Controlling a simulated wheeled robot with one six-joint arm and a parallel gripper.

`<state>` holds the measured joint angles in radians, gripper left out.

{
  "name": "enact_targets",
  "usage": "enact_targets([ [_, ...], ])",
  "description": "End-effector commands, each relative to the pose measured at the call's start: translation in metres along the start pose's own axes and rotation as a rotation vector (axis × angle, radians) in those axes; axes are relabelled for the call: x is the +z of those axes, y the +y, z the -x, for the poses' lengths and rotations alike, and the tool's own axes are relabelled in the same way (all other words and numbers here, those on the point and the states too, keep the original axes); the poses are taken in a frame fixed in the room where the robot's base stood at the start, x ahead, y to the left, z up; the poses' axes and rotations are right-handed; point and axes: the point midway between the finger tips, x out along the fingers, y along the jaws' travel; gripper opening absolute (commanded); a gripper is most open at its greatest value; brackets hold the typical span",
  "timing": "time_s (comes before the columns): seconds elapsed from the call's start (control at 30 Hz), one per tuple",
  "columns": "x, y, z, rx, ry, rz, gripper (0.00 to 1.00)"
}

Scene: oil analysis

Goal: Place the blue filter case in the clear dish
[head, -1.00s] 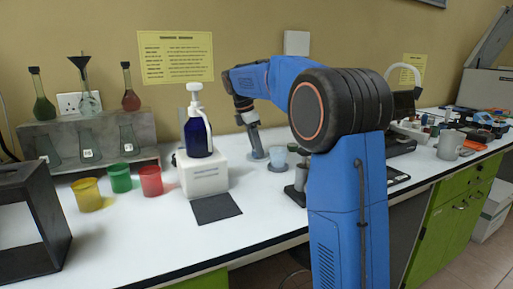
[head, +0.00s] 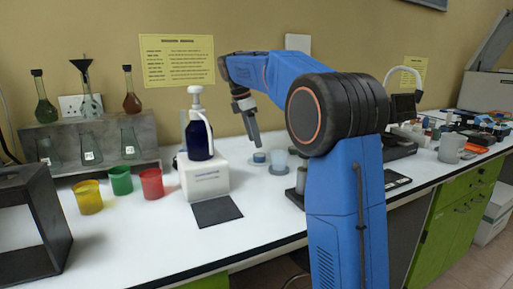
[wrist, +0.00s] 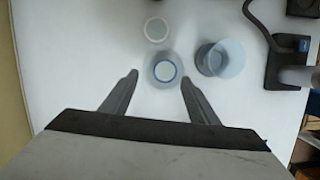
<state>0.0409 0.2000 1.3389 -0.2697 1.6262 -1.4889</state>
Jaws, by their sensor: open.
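The blue filter case (head: 259,157) sits on the white bench under my gripper, and in the wrist view it shows as a blue-rimmed round piece (wrist: 165,70). A clear, pale round dish (wrist: 152,80) surrounds it there, and the case appears to rest inside it. My gripper (head: 254,141) is open and empty above the two. In the wrist view the fingers (wrist: 159,78) are spread to either side of the dish, apart from it.
A clear bluish cup (wrist: 226,62) stands just right of the dish. A pale round disc (wrist: 156,30) lies beyond it. A white block (head: 205,182) bears a blue pump bottle (head: 199,138) to the left. A black device stands at the right.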

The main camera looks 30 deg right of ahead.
Motion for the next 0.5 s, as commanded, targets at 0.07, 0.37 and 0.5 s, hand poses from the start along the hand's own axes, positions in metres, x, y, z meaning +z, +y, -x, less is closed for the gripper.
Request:
enact_targets([
  [0.07,0.000,0.001,0.016,0.003,0.000,0.000,0.55],
  [0.37,0.000,0.001,0.057,0.001,0.000,0.000,0.55],
  [0.5,0.000,0.000,0.063,0.000,0.000,0.000,0.55],
])
